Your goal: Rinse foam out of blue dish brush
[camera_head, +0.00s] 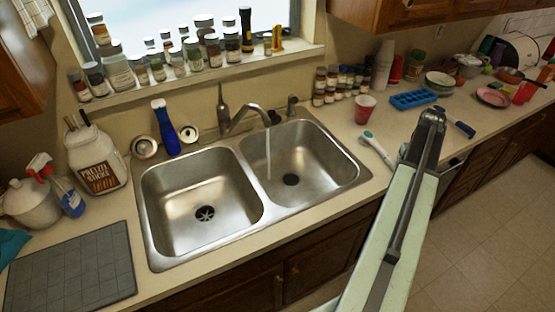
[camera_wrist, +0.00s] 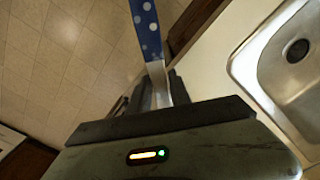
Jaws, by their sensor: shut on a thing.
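My gripper (camera_wrist: 158,88) is shut on a blue handle with white dots (camera_wrist: 147,28), seen in the wrist view. Its pale lower part lies between the fingers, and its far end is cut off by the frame's top edge. I cannot tell whether a brush head or foam is on it. In the head view a dark blue piece (camera_head: 459,123) shows just right of my arm's end, probably the same thing. The faucet (camera_head: 245,117) runs a thin stream of water (camera_head: 268,155) into the right basin (camera_head: 305,160). The held thing is right of the sink, apart from the water.
A teal-and-white brush (camera_head: 378,149) lies on the counter between sink and arm. A red cup (camera_head: 365,108) and blue ice tray (camera_head: 413,99) stand behind it. The left basin (camera_head: 195,195) is empty. A blue bottle (camera_head: 165,127) and several jars stand behind the sink.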

